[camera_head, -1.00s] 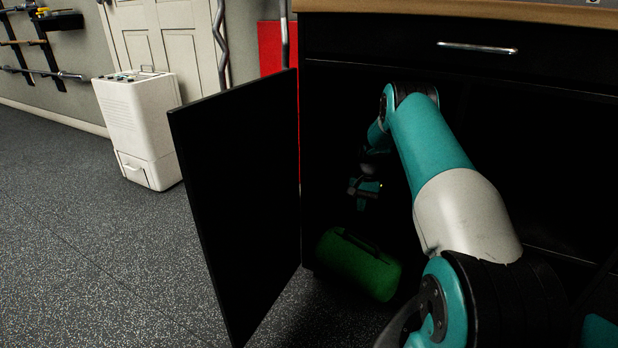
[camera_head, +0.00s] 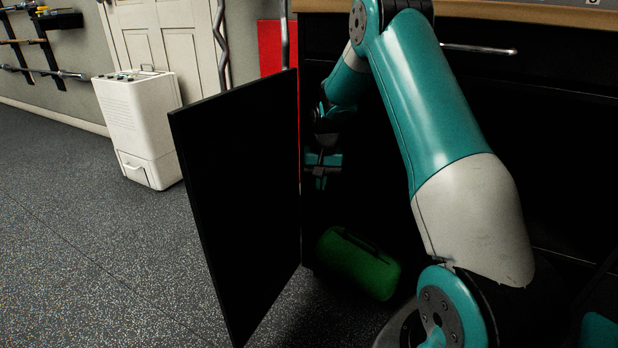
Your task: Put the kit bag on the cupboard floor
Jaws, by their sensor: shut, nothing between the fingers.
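The kit bag (camera_head: 358,264) is a green rounded bag with a dark handle on top. It lies on the dark floor of the cupboard (camera_head: 380,36), just inside the opening and behind the open door's edge. My gripper (camera_head: 318,182) is shut and empty. It is above the bag and a little to its left, apart from it, close to the inner side of the open door. The gripper is in shadow and its fingertips are hard to make out. My arm hides much of the cupboard's inside.
The black cupboard door (camera_head: 240,200) stands open on the left of the opening. A drawer handle (camera_head: 480,49) is at the upper right, under the wooden top. A white dehumidifier-like box (camera_head: 140,130) stands on the speckled floor at the left, where the floor is clear.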

